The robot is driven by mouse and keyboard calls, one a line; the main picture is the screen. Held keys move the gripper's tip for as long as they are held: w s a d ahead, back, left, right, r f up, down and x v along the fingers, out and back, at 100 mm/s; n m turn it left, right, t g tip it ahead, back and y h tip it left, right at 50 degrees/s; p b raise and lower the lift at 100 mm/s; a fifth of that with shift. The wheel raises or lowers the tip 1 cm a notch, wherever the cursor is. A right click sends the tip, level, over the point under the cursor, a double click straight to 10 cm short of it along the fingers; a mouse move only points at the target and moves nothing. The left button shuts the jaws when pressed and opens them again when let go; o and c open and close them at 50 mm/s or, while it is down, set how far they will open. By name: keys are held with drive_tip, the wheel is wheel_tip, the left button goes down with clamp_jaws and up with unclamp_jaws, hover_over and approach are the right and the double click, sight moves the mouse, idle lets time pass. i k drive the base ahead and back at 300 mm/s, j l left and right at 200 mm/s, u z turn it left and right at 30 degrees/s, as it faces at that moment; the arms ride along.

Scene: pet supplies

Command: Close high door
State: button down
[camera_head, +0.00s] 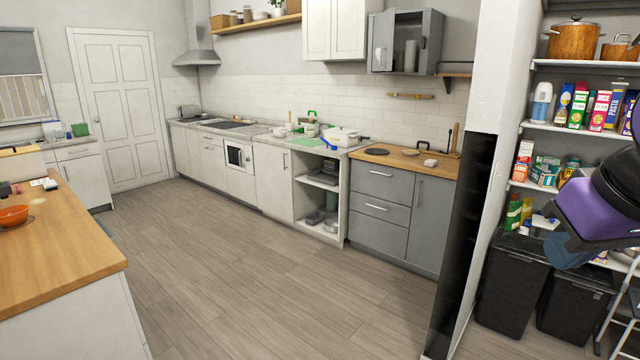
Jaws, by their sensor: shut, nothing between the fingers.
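A grey wall cabinet (406,16) hangs high on the back wall, right of the white wall cabinets. It stands open, and a pale upright object (410,54) shows inside. A grey door panel (383,36) with a handle is at its left side. Another grey panel (434,40), with a small dark handle at its edge, is at its right side; I cannot tell exactly how far each panel is swung. My purple and black arm shows at the right edge, far from the cabinet, in front of the pantry shelves. My gripper's fingers do not show.
A white wall with a black lower edge (465,220) stands between my arm and the cabinet. A wooden-topped grey counter (440,168) is below the cabinet. A wooden-topped island (70,240) is at left. The wood floor (270,270) between is clear. Black bins (510,285) stand at right.

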sight(384, 23)
drive_tip(key=i, duration=2.3)
drive_tip(key=i+j+z, duration=0.1)
drive_tip(key=i, duration=1.05)
drive_tip(key=i+j, duration=0.1)
drive_tip(key=i, duration=1.05)
